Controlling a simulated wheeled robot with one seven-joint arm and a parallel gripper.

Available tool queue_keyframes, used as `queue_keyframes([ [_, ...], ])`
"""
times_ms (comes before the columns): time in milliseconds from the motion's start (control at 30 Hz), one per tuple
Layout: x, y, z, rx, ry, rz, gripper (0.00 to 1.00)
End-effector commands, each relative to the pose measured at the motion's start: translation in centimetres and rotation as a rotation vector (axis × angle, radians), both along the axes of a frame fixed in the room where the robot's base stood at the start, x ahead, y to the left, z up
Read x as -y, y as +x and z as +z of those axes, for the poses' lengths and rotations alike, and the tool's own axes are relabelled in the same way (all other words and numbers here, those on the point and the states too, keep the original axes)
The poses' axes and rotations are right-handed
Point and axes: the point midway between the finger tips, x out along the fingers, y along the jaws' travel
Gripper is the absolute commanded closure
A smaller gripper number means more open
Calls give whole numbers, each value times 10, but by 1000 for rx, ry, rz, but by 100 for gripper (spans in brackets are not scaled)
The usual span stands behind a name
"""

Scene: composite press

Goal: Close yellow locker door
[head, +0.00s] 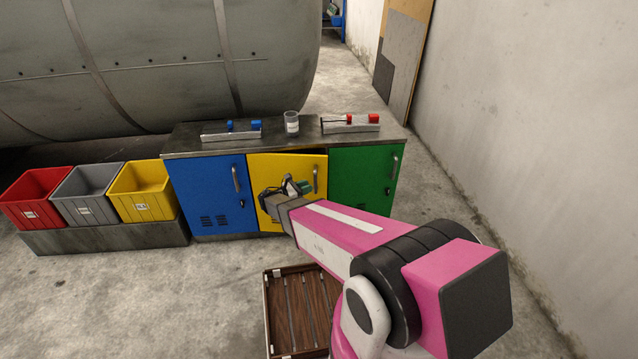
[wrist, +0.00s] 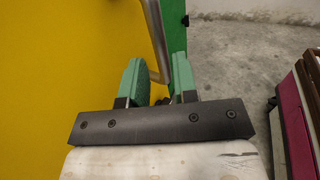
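The yellow locker door (head: 262,172) is the middle door of a low cabinet. It looks slightly ajar, with a dark gap along its top right. Its metal handle (head: 316,180) is upright near the door's right edge. My gripper (head: 302,187) is in front of the door, just left of the handle in the head view. In the wrist view, the green fingers of my gripper (wrist: 157,64) are apart, and the handle (wrist: 154,35) shows between their tips. Whether a finger touches the handle or door cannot be told. The yellow door (wrist: 60,70) fills the left side there.
A blue door (head: 207,190) is on the left and a green door (head: 362,178) on the right. The countertop (head: 305,138) holds a cup (head: 291,123) and two racks. Bins stand left. A brown slatted crate (head: 300,310) lies on the floor below my arm.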

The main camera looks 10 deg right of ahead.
Motion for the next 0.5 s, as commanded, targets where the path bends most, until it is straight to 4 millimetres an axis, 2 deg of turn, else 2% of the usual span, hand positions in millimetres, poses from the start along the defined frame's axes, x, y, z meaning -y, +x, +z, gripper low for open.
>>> queue_keyframes([
  [33,11,3,0,1,0,-3,73],
  [200,37,12,0,1,1,-3,73],
  [300,50,17,0,1,1,-2,73],
  [500,62,21,0,2,2,-1,73],
])
